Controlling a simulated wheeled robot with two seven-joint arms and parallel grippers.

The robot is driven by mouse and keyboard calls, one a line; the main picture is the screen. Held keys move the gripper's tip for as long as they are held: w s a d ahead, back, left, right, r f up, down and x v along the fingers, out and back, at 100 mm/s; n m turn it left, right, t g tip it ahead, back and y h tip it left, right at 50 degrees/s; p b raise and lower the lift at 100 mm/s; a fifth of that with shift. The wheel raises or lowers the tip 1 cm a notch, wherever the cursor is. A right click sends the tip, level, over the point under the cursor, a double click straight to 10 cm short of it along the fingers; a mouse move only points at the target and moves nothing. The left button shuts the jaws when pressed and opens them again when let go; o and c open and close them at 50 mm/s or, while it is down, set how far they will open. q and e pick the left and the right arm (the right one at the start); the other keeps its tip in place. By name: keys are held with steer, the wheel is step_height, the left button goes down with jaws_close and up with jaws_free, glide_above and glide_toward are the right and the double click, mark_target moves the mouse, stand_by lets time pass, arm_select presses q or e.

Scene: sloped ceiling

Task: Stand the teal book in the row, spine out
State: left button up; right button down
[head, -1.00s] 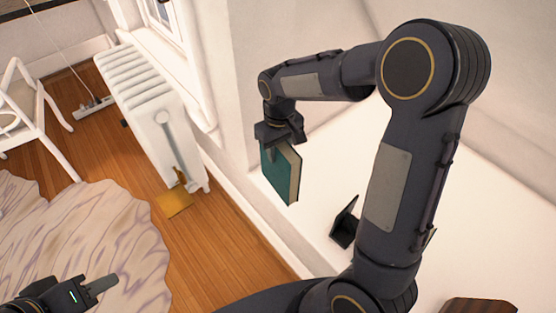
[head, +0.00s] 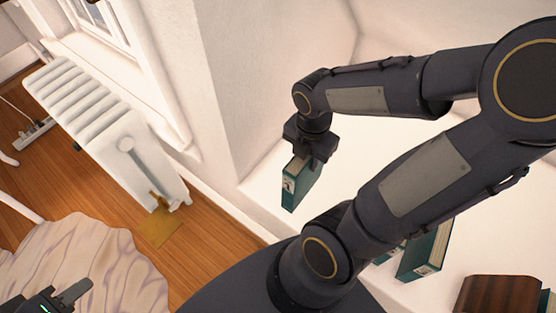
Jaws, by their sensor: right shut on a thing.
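My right gripper (head: 312,152) points down and is shut on the top of the teal book (head: 303,186). The book hangs upright, slightly tilted, with a pale label on its narrow spine side facing the lower left. It is over or near the white shelf surface; whether it touches is unclear. A row of books stands at lower right: a teal book (head: 425,252) with a white label, and part of another teal one (head: 390,255), partly hidden by my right arm. My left gripper (head: 75,292) is at the lower left edge, only partly in view.
A dark brown wooden object (head: 497,295) is at the lower right, with a teal edge (head: 547,301) beside it. A wall corner (head: 235,100) stands left of the book. A white radiator (head: 105,120) and a pale rug (head: 85,265) are at left. White surface (head: 262,190) beside the book is bare.

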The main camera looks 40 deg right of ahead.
steer(key=w+d+f+b, duration=0.2)
steer(key=w+f+b, duration=0.1)
steer(key=w+f, duration=0.9)
steer(key=shift+w+d+f+b, duration=0.15)
steer(key=shift+w+f+b, duration=0.05)
steer(key=shift+w+b, duration=0.2)
steer(key=shift+f, duration=0.2)
steer(key=c, duration=1)
jaws_free()
steer(key=shift+s, duration=0.1)
steer(key=shift+r, duration=0.1)
